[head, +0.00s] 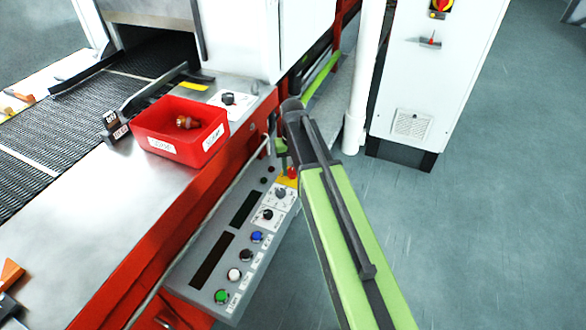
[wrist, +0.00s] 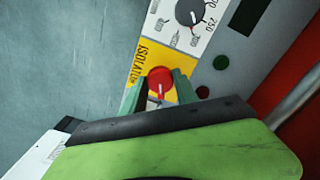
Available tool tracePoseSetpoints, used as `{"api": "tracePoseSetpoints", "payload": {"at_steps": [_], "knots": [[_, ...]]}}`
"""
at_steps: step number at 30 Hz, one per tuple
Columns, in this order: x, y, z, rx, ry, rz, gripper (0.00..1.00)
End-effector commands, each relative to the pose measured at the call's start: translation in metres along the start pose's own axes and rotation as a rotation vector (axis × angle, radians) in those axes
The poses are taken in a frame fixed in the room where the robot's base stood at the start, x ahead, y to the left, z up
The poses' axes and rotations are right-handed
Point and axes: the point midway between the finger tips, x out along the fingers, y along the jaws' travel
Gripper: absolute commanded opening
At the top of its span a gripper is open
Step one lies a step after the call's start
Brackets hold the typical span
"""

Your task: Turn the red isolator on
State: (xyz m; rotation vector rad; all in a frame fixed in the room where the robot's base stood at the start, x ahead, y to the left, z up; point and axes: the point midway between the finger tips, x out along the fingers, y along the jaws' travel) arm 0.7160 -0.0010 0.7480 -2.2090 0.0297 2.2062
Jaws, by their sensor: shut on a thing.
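The red isolator (wrist: 160,78) is a round knob on a yellow plate (wrist: 148,60) lettered ISOLATOR, in the wrist view. A pale pointer mark on the knob points toward the bottom of that view. My gripper (wrist: 158,87) has its green fingers on either side of the knob and is shut on it. The knob's lower side is partly hidden by my gripper. In the head view the red isolator (head: 292,172) shows small at the upper end of the grey control panel (head: 203,250), beside my arm.
The panel also carries dials and several coloured buttons (head: 222,296). A red bin (head: 180,140) with small parts stands on the metal table above it. A white cabinet (head: 425,80) with another red-and-yellow switch (head: 440,7) stands at upper right. The floor at right is clear.

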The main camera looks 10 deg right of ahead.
Motion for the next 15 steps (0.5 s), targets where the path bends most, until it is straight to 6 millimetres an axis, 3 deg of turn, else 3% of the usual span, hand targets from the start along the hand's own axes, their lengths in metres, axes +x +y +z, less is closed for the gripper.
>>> {"api": "tracePoseSetpoints", "payload": {"at_steps": [15], "knots": [[0.0004,-0.0004,0.0027,0.348,-0.008,0.001,0.00]]}}
